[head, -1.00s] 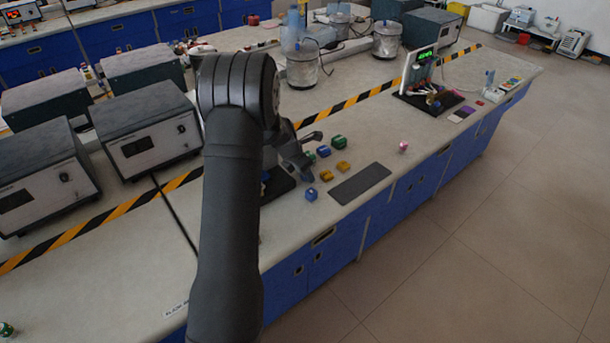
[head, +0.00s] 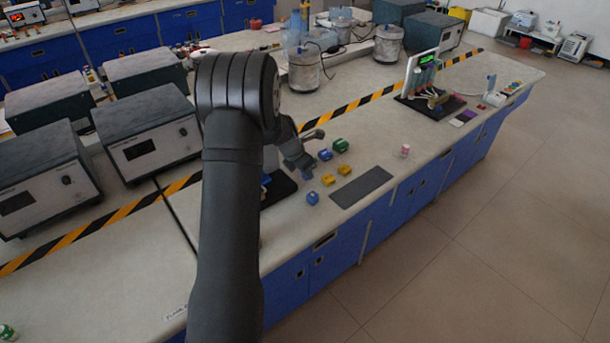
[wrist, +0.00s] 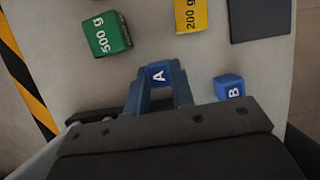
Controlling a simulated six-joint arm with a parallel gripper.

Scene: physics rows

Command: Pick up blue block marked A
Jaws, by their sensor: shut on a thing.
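The blue block marked A (wrist: 158,73) is between the fingers of my gripper (wrist: 160,85) in the wrist view. The fingers are shut on its two sides, and the white letter faces the camera. Block B also shows in the head view (head: 312,198).
In the wrist view a green 500 g block (wrist: 107,33) and a yellow 200 g block (wrist: 190,14) lie close beyond my gripper. A dark mat (head: 360,187) lies near the bench edge.

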